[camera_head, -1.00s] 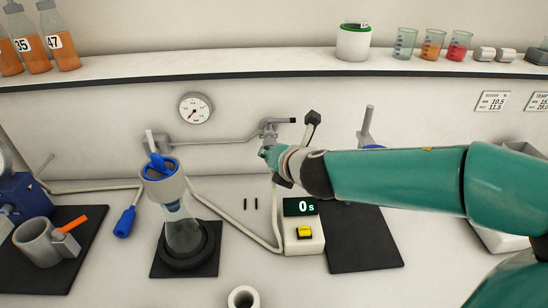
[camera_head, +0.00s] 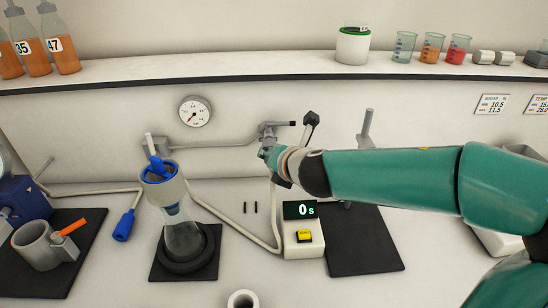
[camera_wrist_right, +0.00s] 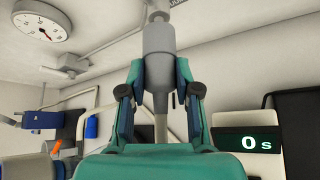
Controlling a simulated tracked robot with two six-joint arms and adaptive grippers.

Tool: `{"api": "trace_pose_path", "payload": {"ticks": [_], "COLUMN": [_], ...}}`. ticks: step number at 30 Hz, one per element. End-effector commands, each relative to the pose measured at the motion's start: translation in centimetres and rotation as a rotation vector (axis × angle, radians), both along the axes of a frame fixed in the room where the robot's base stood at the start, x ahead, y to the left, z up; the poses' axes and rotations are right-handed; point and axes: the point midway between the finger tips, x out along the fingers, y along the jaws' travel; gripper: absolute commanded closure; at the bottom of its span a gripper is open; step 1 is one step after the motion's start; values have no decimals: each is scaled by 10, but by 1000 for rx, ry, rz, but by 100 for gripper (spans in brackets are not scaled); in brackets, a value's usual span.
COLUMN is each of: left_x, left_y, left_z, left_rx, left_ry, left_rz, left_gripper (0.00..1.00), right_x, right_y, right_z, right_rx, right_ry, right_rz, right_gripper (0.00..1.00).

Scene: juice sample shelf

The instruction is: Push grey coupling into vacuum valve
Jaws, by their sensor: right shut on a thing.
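The vacuum valve (camera_head: 268,130) sits on the wall pipe right of the gauge, with a dark-tipped lever pointing right. My right gripper (camera_head: 272,156) is just below it. In the wrist view its fingers (camera_wrist_right: 160,88) are shut on the grey coupling (camera_wrist_right: 158,65), a stepped grey cylinder held upright. A light hose (camera_wrist_right: 160,125) hangs from its lower end. The coupling's top lies in line with the valve's lower part (camera_wrist_right: 157,13); I cannot tell how deep it sits. In the head view the gripper mostly hides the coupling. My left gripper is not in view.
The hose (camera_head: 240,232) runs to the flask (camera_head: 182,232) on a dark mat. A timer (camera_head: 303,232) reading 0 s stands below my right gripper. The gauge (camera_head: 195,112) is on the wall. A shelf edge (camera_head: 220,83) runs above.

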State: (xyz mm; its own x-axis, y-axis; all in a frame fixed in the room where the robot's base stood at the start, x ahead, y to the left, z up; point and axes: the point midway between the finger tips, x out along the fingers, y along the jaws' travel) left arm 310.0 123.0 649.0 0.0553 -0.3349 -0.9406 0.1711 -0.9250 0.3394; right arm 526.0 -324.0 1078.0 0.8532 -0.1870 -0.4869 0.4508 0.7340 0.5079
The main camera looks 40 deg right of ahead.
Motion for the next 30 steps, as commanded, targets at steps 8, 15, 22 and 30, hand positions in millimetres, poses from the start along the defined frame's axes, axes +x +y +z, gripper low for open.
{"api": "trace_pose_path", "payload": {"ticks": [8,15,22,30], "left_x": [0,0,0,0], "left_y": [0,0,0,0], "left_z": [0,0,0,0], "left_rx": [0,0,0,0], "left_ry": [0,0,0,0], "left_rz": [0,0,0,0], "left_gripper": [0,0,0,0], "right_x": [5,10,12,12], "right_y": [-3,-6,-7,-7], "right_z": [0,0,0,0], "right_rx": [-1,-1,0,0], "right_ry": [0,0,0,0], "right_rz": [0,0,2,2], "right_gripper": [100,100,100,39]}}
